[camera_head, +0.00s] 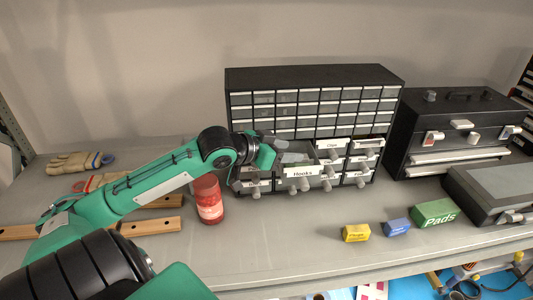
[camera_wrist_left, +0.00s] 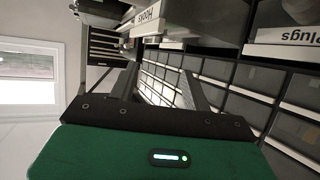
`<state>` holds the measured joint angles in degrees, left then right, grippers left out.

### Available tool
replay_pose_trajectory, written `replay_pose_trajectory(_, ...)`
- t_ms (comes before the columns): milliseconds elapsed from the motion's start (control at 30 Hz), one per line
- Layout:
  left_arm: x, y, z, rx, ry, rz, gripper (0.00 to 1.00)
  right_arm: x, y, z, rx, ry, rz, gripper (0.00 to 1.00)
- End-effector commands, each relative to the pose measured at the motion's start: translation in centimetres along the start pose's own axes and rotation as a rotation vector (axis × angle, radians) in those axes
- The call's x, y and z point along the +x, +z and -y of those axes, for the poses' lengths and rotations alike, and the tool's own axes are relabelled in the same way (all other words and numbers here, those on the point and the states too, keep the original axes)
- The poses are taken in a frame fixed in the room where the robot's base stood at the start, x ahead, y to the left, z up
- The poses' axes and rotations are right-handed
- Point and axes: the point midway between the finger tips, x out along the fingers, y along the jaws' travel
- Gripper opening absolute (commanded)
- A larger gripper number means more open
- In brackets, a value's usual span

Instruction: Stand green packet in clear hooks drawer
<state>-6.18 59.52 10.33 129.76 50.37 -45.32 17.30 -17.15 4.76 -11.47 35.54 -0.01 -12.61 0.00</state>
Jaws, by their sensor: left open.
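The Hooks drawer (camera_head: 303,171) is pulled out from the black drawer cabinet (camera_head: 315,75), its white label facing front. My left gripper (camera_head: 284,148) is just above and behind its left part, fingers apart. In the left wrist view the open fingers (camera_wrist_left: 160,85) have nothing between them, and the Hooks label (camera_wrist_left: 150,22) shows upside down at the top. A green box marked Pads (camera_head: 436,213) sits on the bench at right. My right gripper is out of view.
A red can (camera_head: 208,200) stands left of the cabinet. A yellow box (camera_head: 356,233) and a blue box (camera_head: 396,227) lie in front. A black toolbox (camera_head: 455,135) stands at right. Gloves (camera_head: 80,162) and wooden strips (camera_head: 150,225) are at left.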

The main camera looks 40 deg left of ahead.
Motion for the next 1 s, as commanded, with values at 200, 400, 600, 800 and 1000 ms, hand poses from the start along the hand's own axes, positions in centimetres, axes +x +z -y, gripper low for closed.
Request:
replay_pose_trajectory(200, -2.4, 0.2, 0.0, -0.001, 0.0, 0.001, 0.49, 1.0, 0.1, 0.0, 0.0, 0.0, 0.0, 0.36)
replay_pose_trajectory(400, -4.5, 0.2, -0.1, -0.001, 0.001, 0.001, 0.49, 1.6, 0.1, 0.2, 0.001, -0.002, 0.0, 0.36)
replay_pose_trajectory(600, -6.0, 0.1, -0.1, -0.001, 0.001, 0.0, 0.49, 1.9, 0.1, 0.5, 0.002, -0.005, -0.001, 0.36)
replay_pose_trajectory(800, -6.6, 0.0, 0.0, 0.002, 0.0, 0.0, 0.49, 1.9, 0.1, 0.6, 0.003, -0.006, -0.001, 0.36)
replay_pose_trajectory(1000, -6.6, 0.0, -0.1, 0.001, 0.001, 0.0, 0.49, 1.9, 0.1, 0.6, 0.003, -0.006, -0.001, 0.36)
